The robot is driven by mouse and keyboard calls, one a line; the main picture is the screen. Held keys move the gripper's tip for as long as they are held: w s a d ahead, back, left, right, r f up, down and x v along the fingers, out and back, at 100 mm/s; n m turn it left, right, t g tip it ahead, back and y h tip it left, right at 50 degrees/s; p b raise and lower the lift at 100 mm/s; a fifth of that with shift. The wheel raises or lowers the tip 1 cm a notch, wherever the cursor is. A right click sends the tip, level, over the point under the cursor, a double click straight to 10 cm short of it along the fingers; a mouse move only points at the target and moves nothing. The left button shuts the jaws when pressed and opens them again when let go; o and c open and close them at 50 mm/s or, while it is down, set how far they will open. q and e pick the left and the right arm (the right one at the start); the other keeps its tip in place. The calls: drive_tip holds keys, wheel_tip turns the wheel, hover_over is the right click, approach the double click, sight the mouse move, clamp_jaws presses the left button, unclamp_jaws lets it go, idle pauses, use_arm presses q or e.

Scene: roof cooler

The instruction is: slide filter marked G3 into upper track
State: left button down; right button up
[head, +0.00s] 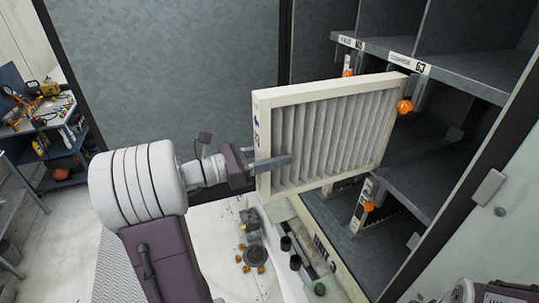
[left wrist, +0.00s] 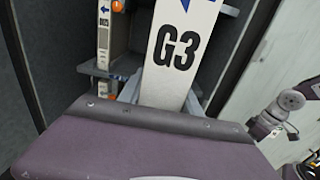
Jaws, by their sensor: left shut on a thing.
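The filter (head: 330,135) is a pleated panel in a cream frame, standing upright in front of the cooler's open bay. Its edge carries black G3 lettering and a blue arrow in the left wrist view (left wrist: 175,48). My left gripper (head: 272,163) is shut on the near edge of the filter's frame. The upper track carries a G3 label (head: 420,67) on its front edge, above and right of the filter. The filter hides part of the bay, and I cannot tell whether its far edge is in the track. My right gripper (left wrist: 262,128) shows small at the right in the left wrist view; its jaws are unclear.
Orange knobs (head: 405,107) sit at the bay's front, one close to the filter's far top corner. Another filter (head: 362,205) stands in the lower bay. A pale ledge (head: 215,225) below holds small parts. A dark cabinet panel (head: 170,80) stands at the left.

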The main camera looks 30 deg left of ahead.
sight(350, 138)
use_arm(q)
drive_tip(key=shift+x, duration=3)
drive_tip(key=shift+f+b+x, duration=0.15)
drive_tip(key=shift+b+x, duration=0.15)
drive_tip(key=shift+x, duration=2)
drive_tip(key=shift+f+b+x, duration=0.1)
drive_tip(key=shift+b+x, duration=0.15)
drive_tip(key=shift+x, duration=2)
drive_tip(key=shift+d, duration=0.1)
drive_tip(key=shift+b+x, duration=0.55)
drive_tip(key=shift+x, duration=2.6)
drive_tip(key=shift+w+d+f, duration=0.15)
drive_tip(key=shift+w+d, duration=0.05)
